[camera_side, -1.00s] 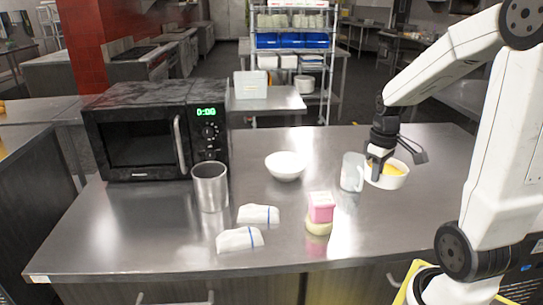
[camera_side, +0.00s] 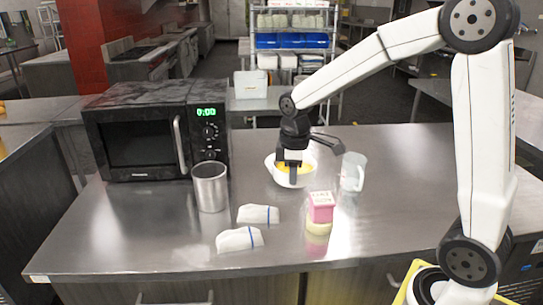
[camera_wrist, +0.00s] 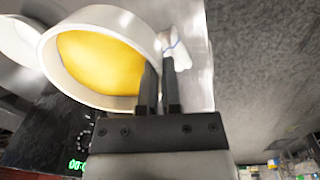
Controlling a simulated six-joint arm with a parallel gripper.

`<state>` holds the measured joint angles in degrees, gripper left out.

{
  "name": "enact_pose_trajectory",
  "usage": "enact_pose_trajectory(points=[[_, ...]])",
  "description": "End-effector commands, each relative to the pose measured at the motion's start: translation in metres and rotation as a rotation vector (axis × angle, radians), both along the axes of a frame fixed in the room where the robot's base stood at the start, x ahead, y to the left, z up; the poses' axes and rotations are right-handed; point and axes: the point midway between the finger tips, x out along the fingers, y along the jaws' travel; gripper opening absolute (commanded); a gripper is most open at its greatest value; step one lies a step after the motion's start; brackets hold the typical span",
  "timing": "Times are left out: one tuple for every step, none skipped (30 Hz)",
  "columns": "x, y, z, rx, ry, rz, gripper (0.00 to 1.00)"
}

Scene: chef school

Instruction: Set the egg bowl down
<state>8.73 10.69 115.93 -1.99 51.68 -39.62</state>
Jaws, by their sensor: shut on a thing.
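The egg bowl (camera_side: 283,178) is a white bowl with yellow egg in it. My gripper (camera_side: 291,177) is shut on its rim, on the near side in the side view. The bowl is near the middle of the counter in the picture; I cannot tell whether its base touches the counter. In the wrist view the egg bowl (camera_wrist: 64,86) fills the upper left, with its rim between the fingers of my gripper (camera_wrist: 160,95). A second white bowl (camera_wrist: 18,40) shows at the wrist view's left edge. In the side view it is mostly hidden behind the egg bowl and gripper.
A clear cup (camera_side: 353,172) stands just right of the egg bowl. A metal cup (camera_side: 210,187) and a black microwave (camera_side: 140,135) stand left. The counter's right side is clear.

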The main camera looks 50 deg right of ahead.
Motion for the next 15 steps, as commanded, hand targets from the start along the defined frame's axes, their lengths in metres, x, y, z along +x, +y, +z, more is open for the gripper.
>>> enact_pose_trajectory(points=[[0.007, 0.014, 0.0, -0.002, -0.003, 0.046, 0.0], [0.011, 0.021, 0.0, -0.003, -0.003, 0.071, 0.0], [0.015, 0.032, 0.0, -0.005, -0.004, 0.104, 0.0], [0.019, 0.039, 0.0, -0.006, -0.005, 0.127, 0.0], [0.021, 0.047, 0.0, -0.007, -0.005, 0.152, 0.0], [0.025, 0.058, 0.0, -0.008, -0.007, 0.184, 0.0], [0.028, 0.066, -0.001, -0.009, -0.008, 0.208, 0.0], [0.03, 0.074, -0.001, -0.01, -0.008, 0.233, 0.0], [0.033, 0.085, -0.001, -0.011, -0.009, 0.267, 0.0], [0.036, 0.093, -0.001, -0.013, -0.011, 0.291, 0.0], [0.038, 0.102, -0.001, -0.014, -0.011, 0.315, 0.0], [0.04, 0.113, -0.002, -0.015, -0.012, 0.347, 0.0], [0.041, 0.122, -0.002, -0.016, -0.014, 0.372, 0.0], [0.042, 0.13, -0.002, -0.018, -0.015, 0.395, 0.0], [0.044, 0.141, -0.003, -0.019, -0.015, 0.426, 0.0]])
